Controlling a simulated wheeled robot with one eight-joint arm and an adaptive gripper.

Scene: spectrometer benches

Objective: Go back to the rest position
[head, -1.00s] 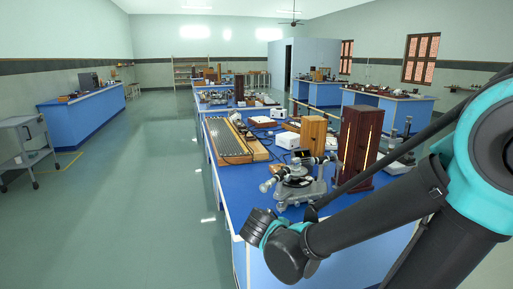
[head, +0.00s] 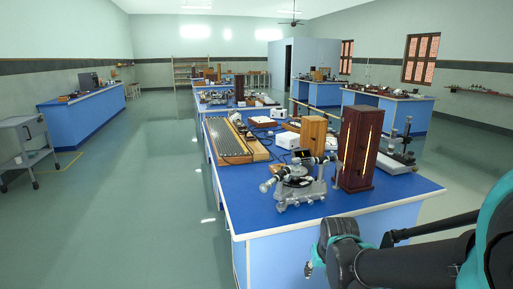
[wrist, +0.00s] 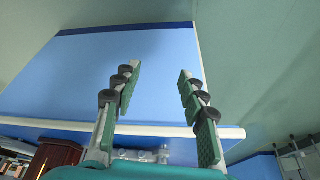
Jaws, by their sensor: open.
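My gripper (wrist: 157,105) is open and empty in the wrist view, its two green-padded fingers apart with the blue bench side behind them. In the head view my arm shows at the lower right, off the near right corner of the blue bench (head: 232,198); the fingers are not visible there. A grey spectrometer (head: 298,184) stands on the near end of that bench. A dark red wooden case (head: 359,148) with a bright vertical strip stands upright just right of it. My arm is apart from both.
A lighter wooden box (head: 313,132), a white box (head: 286,140) and a ridged board (head: 235,141) lie farther back on the bench. A grey trolley (head: 23,140) and another blue bench (head: 88,108) stand at the left. The floor (head: 125,210) between is clear.

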